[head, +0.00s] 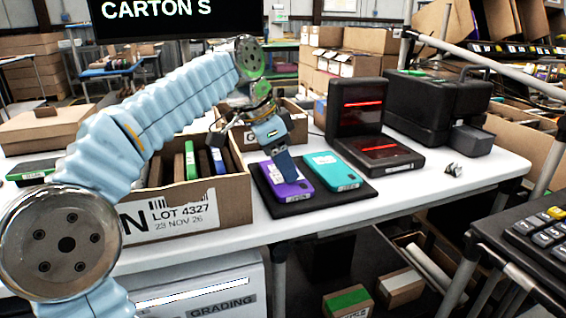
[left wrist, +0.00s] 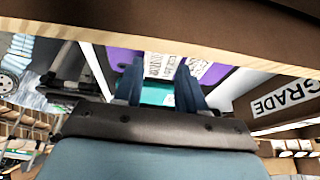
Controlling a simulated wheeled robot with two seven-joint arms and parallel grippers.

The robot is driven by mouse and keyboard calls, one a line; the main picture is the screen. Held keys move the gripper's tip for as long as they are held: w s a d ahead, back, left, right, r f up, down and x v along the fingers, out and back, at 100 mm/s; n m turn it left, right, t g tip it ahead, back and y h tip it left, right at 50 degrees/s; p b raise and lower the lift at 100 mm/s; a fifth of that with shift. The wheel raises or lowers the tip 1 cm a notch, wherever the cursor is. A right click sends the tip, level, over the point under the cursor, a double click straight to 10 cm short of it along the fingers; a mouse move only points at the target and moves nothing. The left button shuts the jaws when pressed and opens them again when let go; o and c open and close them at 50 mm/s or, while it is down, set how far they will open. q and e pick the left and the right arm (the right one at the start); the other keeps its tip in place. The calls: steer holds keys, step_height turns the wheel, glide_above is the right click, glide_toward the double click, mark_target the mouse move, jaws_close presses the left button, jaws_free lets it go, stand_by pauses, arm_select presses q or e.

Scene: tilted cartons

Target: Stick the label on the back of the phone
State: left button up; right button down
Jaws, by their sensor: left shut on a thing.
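A purple phone (head: 287,183) lies back up on a black mat (head: 290,208), with a small printed sticker near its front edge. A teal phone (head: 335,167) lies beside it to the right. My left gripper (head: 285,170) reaches down over the purple phone and hides part of it. In the left wrist view, its two fingers (left wrist: 160,78) stand either side of a white printed label (left wrist: 160,66), with the purple phone (left wrist: 125,56) behind. The gripper is shut on the label. Whether the label touches the phone, I cannot tell. My right gripper is out of view.
An open carton (head: 235,195) marked LOT 4327, holding upright phones, stands left of the mat. A black stand with red lights (head: 375,150) is behind the mat at right, then a black machine (head: 435,105).

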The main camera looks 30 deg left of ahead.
arm_select(q)
steer(key=o, duration=1.1)
steer(key=shift+c, duration=0.2)
steer(key=shift+f, duration=0.1)
steer(key=p+v, duration=0.3)
steer(key=v, duration=1.1)
steer(key=shift+w, duration=0.1)
